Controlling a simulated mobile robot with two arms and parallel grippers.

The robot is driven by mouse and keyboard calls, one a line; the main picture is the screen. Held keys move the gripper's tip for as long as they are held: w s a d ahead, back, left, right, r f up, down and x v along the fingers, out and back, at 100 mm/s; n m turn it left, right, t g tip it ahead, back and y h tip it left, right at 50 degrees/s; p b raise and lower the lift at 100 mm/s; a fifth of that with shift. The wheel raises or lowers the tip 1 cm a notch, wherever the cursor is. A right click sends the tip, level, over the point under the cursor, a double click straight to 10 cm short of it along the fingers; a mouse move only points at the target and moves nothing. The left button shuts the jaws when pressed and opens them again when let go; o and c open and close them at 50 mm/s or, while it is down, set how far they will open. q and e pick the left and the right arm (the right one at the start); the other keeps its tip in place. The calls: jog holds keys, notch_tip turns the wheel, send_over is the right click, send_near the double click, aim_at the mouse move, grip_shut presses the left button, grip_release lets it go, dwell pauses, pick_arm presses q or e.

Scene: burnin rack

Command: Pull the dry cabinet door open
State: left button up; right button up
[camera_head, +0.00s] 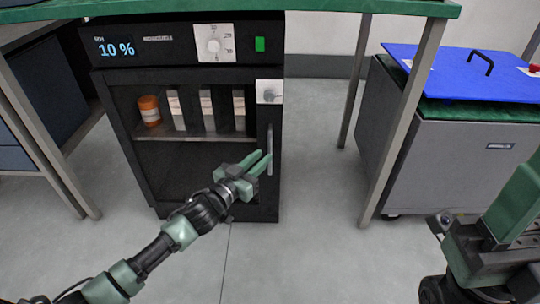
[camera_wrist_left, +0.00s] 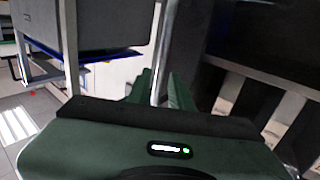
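The dry cabinet (camera_head: 205,182) is a black box under the bench, with a "10 %" display and a dial on top. Its windowed door (camera_head: 140,180) looks shut, with boxes and an orange jar behind it. The vertical silver handle (camera_head: 270,140) is on the door's right side. My left gripper (camera_head: 262,158) is at the handle's lower half. In the left wrist view the handle (camera_wrist_left: 159,50) runs between its two green fingers (camera_wrist_left: 159,90), with narrow gaps beside it. Part of my right arm (camera_head: 485,245) shows at lower right; its fingertips cannot be made out.
A green-topped bench (camera_head: 330,6) stands over the cabinet, with grey metal legs (camera_head: 402,120) to its right. A grey cart (camera_head: 450,150) with a blue lid (camera_head: 455,70) is at the right. The floor (camera_head: 315,230) in front of the cabinet is clear.

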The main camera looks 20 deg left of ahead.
aim_at(269, 151)
pick_arm(q)
jog(key=shift+b+x, duration=0.8)
jog(key=shift+x, duration=1.75)
grip_shut()
